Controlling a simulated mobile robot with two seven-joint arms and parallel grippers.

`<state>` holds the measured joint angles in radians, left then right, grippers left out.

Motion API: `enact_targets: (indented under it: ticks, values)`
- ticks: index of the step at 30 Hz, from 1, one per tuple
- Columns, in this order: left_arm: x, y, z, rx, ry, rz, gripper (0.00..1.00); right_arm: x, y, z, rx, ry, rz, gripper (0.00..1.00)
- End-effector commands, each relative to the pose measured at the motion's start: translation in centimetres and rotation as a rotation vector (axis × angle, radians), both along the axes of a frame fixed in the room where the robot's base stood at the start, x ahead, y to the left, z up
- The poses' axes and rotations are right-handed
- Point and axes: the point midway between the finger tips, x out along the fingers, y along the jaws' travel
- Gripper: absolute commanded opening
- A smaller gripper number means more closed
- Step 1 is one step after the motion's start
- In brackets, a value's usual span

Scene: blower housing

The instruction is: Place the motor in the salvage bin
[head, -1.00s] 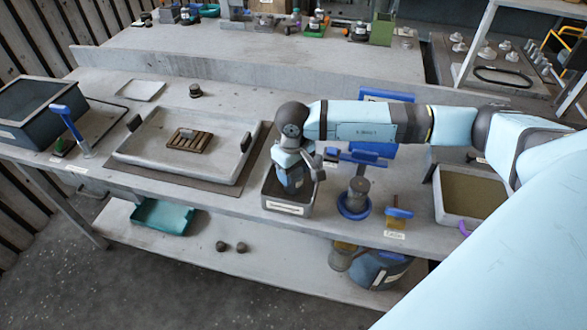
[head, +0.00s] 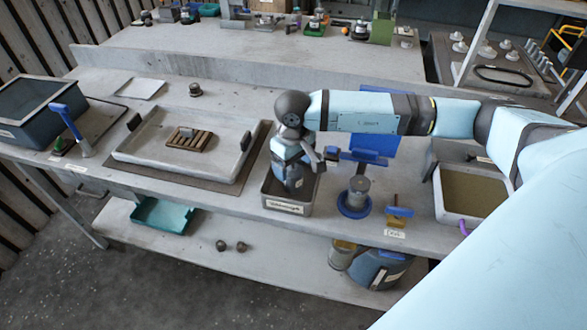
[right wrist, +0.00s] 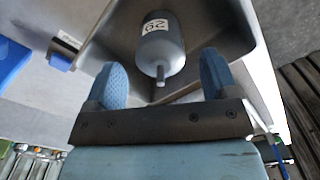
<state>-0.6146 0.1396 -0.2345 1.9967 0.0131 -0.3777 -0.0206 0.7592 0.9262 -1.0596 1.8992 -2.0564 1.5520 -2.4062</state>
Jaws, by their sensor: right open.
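The motor (right wrist: 162,48), a grey metal cylinder with a white numbered label and a thin shaft, lies in a grey metal bin (right wrist: 232,28) in the right wrist view. The same bin (head: 268,194) shows in the head view at the front edge of the bench, with a white label too small to read surely. My right gripper (head: 293,183) points down over the bin. Its two blue fingers (right wrist: 158,72) are spread apart, with the motor's shaft end between and beyond them and no finger touching it. In the head view my wrist hides the motor. My left gripper is not in view.
A large grey tray (head: 135,156) with a slatted wooden block (head: 190,140) is left of the bin. A metal cylinder on a blue round base (head: 354,208) stands close to its right. A sand-filled tray (head: 470,192) is further right. A dark bin (head: 20,130) is at far left.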

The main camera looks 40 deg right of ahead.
Motion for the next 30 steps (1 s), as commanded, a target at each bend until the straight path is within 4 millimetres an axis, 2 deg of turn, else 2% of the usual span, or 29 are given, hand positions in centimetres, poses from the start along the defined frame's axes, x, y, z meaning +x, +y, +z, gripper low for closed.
enact_targets:
  ticks: [6, 12, 18, 30]
  values:
    - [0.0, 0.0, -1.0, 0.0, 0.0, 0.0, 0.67, 0.1, 0.0, 4.9, 0.0, -0.007, 0.0, 0.8]
    - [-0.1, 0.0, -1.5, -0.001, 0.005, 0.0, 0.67, 0.1, 0.0, 8.3, 0.0, -0.004, 0.0, 0.8]
    - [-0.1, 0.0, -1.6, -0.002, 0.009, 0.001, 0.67, 0.0, 0.0, 9.7, 0.0, -0.002, 0.0, 0.8]
    - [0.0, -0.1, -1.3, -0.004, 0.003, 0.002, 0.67, 0.0, 0.0, 9.7, 0.0, -0.001, 0.0, 0.8]
